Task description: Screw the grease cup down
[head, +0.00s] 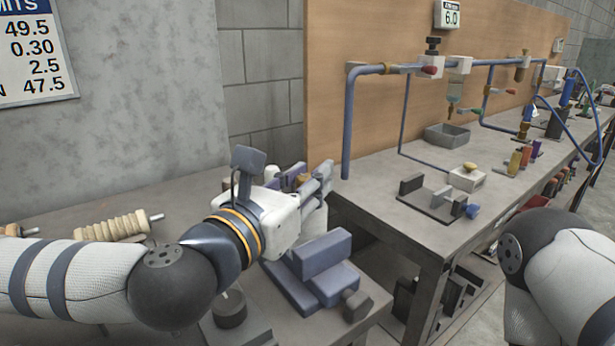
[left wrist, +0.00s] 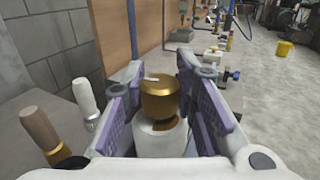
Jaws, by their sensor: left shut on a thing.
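The grease cup (left wrist: 160,98) shows in the left wrist view as a round brass cap between my finger pads. It sits above a pale cylindrical body (left wrist: 158,138) and looks upright. My left gripper (left wrist: 160,84) has its purple pads on either side of the brass cap and is shut on it. In the head view my left gripper (head: 312,182) is over the near bench, and it mostly hides the cup. Any thread or gap under the cap cannot be made out. Only a link of my right arm shows at the lower right of the head view; its gripper is out of view.
A blue-grey vise (head: 322,252) stands on the near bench just below my left gripper. A ribbed wooden roller (head: 115,227) lies to the left. Wooden (left wrist: 42,130) and white (left wrist: 85,97) handles stand beside the gripper. A second bench (head: 375,180) carries blue piping.

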